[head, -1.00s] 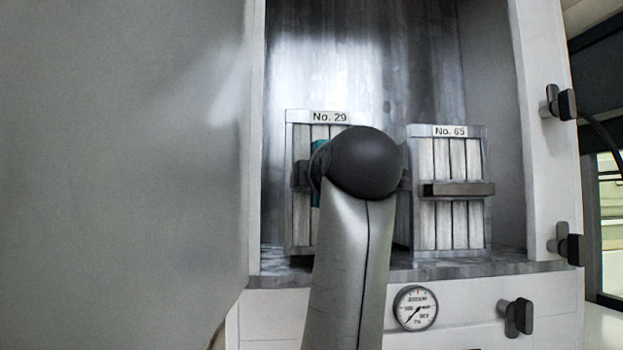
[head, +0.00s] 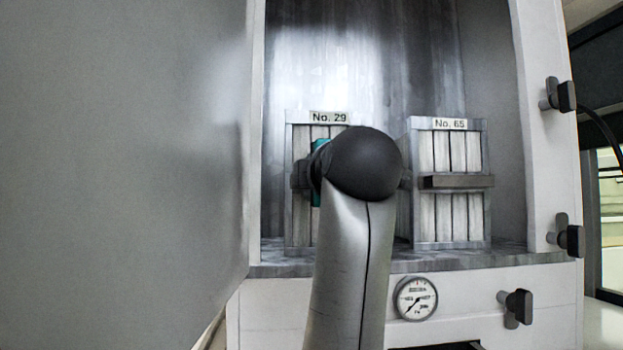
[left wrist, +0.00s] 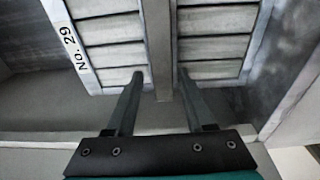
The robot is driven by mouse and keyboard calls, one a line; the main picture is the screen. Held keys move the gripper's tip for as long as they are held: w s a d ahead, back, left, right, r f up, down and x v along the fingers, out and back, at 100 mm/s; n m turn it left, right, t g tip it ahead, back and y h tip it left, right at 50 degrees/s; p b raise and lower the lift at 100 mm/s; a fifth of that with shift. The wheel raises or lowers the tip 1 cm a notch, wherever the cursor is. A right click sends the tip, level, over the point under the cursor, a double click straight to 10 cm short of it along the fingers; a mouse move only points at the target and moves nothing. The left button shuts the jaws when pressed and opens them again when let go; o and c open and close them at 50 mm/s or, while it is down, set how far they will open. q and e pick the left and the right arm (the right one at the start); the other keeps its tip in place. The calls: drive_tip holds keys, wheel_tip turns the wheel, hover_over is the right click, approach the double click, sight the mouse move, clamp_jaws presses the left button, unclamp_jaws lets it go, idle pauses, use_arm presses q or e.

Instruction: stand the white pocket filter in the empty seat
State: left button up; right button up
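A white pocket filter marked No. 29 (head: 300,212), with a grey frame and pale upright pockets, is in the open cabinet, partly hidden by my left arm. In the left wrist view it shows turned sideways (left wrist: 112,55), with a dark bar handle (left wrist: 157,40) across its front. In the head view my wrist hides the fingers. A second white filter, No. 65 (head: 450,217), stands to the right. I cannot make out an empty seat. My right gripper is out of view.
The cabinet's metal floor (head: 400,262) ends in a front edge above a white panel with a round gauge (head: 415,298). A large grey door panel (head: 120,150) fills the left. Dark latches (head: 562,95) stick out from the right post.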

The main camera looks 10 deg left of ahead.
use_arm(q)
drive_tip(key=shift+o, duration=0.4)
drive_tip(key=shift+w+f, duration=0.1)
drive_tip(key=shift+f, duration=0.1)
drive_tip(key=b+v, duration=0.3)
drive_tip(key=v, duration=1.2)
